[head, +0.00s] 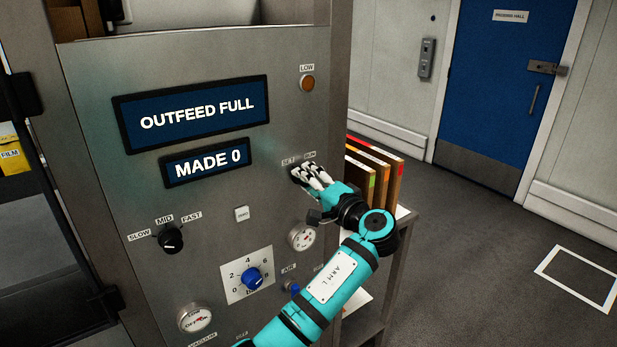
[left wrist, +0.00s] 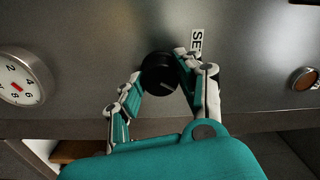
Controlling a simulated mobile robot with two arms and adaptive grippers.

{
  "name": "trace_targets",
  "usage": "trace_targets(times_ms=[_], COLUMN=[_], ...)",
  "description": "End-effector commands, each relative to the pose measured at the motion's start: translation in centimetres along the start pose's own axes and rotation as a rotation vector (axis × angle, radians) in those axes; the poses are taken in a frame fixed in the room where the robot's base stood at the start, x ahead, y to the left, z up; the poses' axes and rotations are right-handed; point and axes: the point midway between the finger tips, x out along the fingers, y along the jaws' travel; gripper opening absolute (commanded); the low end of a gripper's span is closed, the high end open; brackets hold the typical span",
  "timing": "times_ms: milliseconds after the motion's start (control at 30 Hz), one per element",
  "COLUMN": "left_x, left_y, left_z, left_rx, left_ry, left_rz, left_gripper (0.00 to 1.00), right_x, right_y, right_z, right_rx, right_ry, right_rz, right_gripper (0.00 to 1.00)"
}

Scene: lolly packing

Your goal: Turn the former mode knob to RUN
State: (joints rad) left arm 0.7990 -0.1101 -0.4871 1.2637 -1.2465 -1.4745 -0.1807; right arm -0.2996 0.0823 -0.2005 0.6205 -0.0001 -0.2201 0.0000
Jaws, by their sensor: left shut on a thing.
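The former mode knob is a round black knob (left wrist: 157,72) on the grey machine panel, between my left gripper's fingers in the left wrist view. A white label starting "SE" (left wrist: 196,43) is beside it. In the head view the SET label (head: 289,161) and the RUN label (head: 310,155) show just above my left gripper (head: 304,174), which covers most of the knob. The left gripper (left wrist: 160,80) is shut on the knob. Which label the knob points to I cannot tell. My right gripper is not in view.
Displays read OUTFEED FULL (head: 196,112) and MADE 0 (head: 207,162). A SLOW/MID/FAST knob (head: 171,238), a blue dial (head: 252,279) and a gauge (head: 302,238) are on the panel. Upright boards (head: 385,165) stand on a side shelf close behind my gripper. Floor at right is clear.

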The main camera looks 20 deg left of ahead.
Motion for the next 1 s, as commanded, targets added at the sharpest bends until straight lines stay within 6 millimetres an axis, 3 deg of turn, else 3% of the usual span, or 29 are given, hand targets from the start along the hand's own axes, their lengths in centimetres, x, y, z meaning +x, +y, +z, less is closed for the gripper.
trace_targets(times_ms=[733,767,900,1000], left_x=[0.08,0.08,0.07,0.05], left_y=[-0.28,-0.29,-0.22,-0.16], left_z=[-0.08,-0.08,-0.06,-0.04], left_rx=[0.086,0.086,0.086,0.086], left_ry=[0.004,0.004,0.004,0.003], left_rz=[-0.006,-0.006,-0.005,-0.004], left_gripper=[0.04,0.38,0.56,0.59], right_x=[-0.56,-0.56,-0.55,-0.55], right_y=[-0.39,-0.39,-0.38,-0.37], right_z=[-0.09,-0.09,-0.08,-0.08], right_rx=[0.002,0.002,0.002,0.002], right_ry=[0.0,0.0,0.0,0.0], right_rz=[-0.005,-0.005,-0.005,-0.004], right_gripper=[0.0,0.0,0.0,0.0])
